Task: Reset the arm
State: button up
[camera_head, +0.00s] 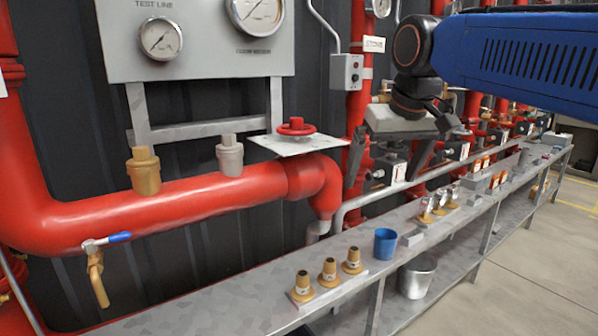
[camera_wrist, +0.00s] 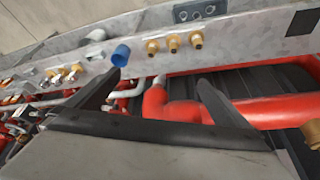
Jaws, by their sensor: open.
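My gripper (camera_head: 392,165) hangs below my blue arm at the right of the head view, in front of the red pipes and above the bench. In the wrist view my gripper (camera_wrist: 158,95) shows as two dark fingers spread wide apart, with nothing between them but background. It is open and empty. The red pipe elbow (camera_head: 320,180) is to the left of the gripper in the head view. It also shows between the fingers in the wrist view (camera_wrist: 158,103), farther away.
A grey metal bench (camera_head: 345,262) runs along the pipes. On it stand a blue cup (camera_head: 385,244), brass fittings (camera_head: 328,272) and a metal bucket (camera_head: 417,276) on the lower shelf. A red handwheel (camera_head: 297,127) and a blue-handled valve (camera_head: 106,241) are on the left. Open floor lies at right.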

jog(key=s+d+f, duration=0.4)
jog(key=s+f, duration=0.2)
jog(key=f, duration=0.3)
jog(key=s+d+f+m, duration=0.1)
jog(key=s+d+f, duration=0.3)
jog(key=s+f, duration=0.3)
jog(key=s+d+f+m+h, duration=0.1)
jog(key=s+d+f, duration=0.3)
jog(key=f, duration=0.6)
jog(key=s, duration=0.2)
jog(key=shift+s+f, duration=0.3)
jog(key=shift+s, duration=0.05)
